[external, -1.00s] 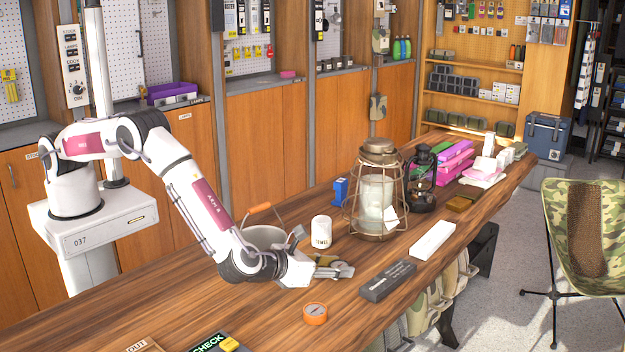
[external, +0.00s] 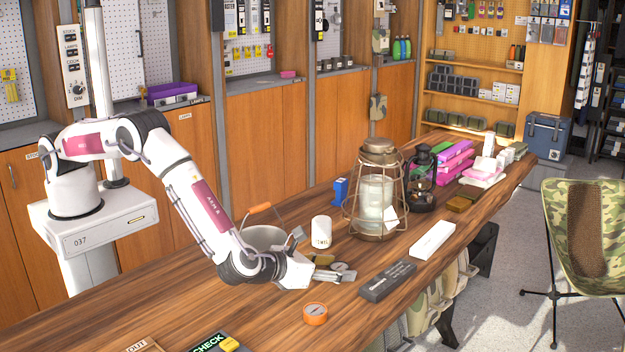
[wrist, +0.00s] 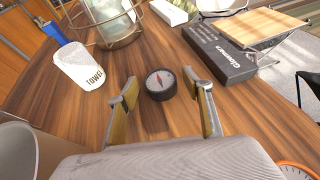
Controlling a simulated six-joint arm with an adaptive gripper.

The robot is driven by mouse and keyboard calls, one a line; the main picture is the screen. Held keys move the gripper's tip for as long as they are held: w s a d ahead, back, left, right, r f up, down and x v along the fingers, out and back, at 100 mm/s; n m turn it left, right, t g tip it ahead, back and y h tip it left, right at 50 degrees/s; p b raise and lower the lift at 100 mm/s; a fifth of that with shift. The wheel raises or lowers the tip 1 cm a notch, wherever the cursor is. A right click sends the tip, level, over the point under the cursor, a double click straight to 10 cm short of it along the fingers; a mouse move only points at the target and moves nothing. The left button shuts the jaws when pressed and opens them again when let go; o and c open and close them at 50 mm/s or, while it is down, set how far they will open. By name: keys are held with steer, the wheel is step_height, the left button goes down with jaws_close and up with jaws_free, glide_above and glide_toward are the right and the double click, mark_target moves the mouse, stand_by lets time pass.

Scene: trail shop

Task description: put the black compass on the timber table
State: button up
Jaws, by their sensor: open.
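The black compass (wrist: 160,84) is a small round disc with a pale dial and red needle. It sits upright on the timber table (wrist: 85,110), which also shows in the external view (external: 250,310). My gripper (wrist: 162,88) is open, with one finger on each side of the compass and a visible gap at both sides. In the external view my gripper (external: 335,270) is low over the table, and I cannot clearly make out the compass there.
A white towel canister (external: 321,231), grey pail (external: 264,238) and caged lantern (external: 376,200) stand beyond my gripper. A dark grey box (external: 387,281) and a white box (external: 432,240) lie to its right. An orange dial (external: 315,313) lies nearer, with clear wood around it.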

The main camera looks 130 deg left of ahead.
steer(key=shift+v, duration=3.8)
steer(key=shift+s, duration=0.1)
